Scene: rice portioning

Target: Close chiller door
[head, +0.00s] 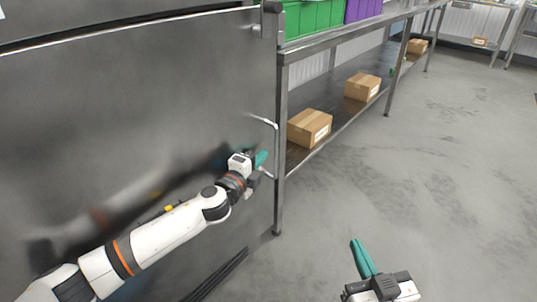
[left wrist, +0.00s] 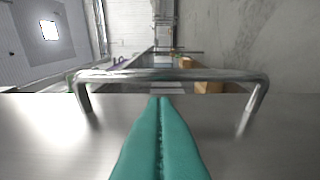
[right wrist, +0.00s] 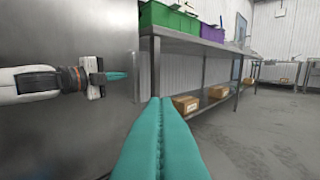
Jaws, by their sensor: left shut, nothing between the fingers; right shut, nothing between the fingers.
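The chiller door (head: 120,110) is a large grey steel panel filling the left of the head view, and its surface also shows in the left wrist view (left wrist: 50,140). Its bar handle (head: 264,121) is near the door's right edge; in the left wrist view the handle (left wrist: 170,75) spans the picture just beyond the fingertips. My left gripper (head: 261,159) is shut and empty, close to the door beside the handle; contact cannot be told. My right gripper (head: 356,242) is shut and empty, over the open floor to the right. Whether the door is fully closed cannot be told.
A steel shelf rack (head: 340,38) stands right of the door, with green bins (head: 312,18) and a purple bin (head: 362,9) on top. Cardboard boxes (head: 309,127) sit on its lower shelf. The grey floor (head: 430,170) on the right is clear.

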